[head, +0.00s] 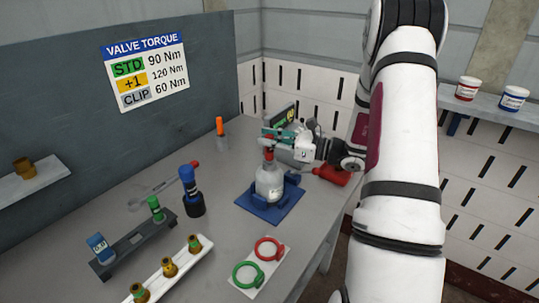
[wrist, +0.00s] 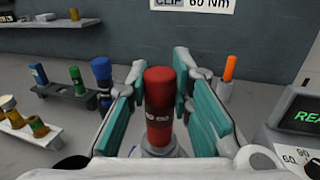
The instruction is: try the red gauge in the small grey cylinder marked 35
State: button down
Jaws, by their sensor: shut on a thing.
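My gripper (head: 278,136) is shut on the red gauge (head: 269,155). In the wrist view, the red gauge (wrist: 158,100) stands upright between the teal finger pads of my gripper (wrist: 160,72), with dark bands round its middle. The small grey cylinder (head: 268,186) stands upright in a blue fixture (head: 262,212), directly below the gauge. The gauge's lower end is at the cylinder's neck; I cannot tell whether it is inside. Part of the cylinder's top shows under the gauge in the wrist view. The mark 35 is not legible.
A blue gauge (head: 190,190), a dark rack with a green gauge (head: 156,209), and a white rack (head: 150,287) of brass valves stand left. A white plate with rings (head: 269,249) lies in front. An orange-handled tool (head: 220,127) stands behind.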

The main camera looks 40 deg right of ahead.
jog(key=shift+r+p, duration=1.25)
jog(key=shift+r, duration=2.35)
jog(key=shift+f, duration=0.1)
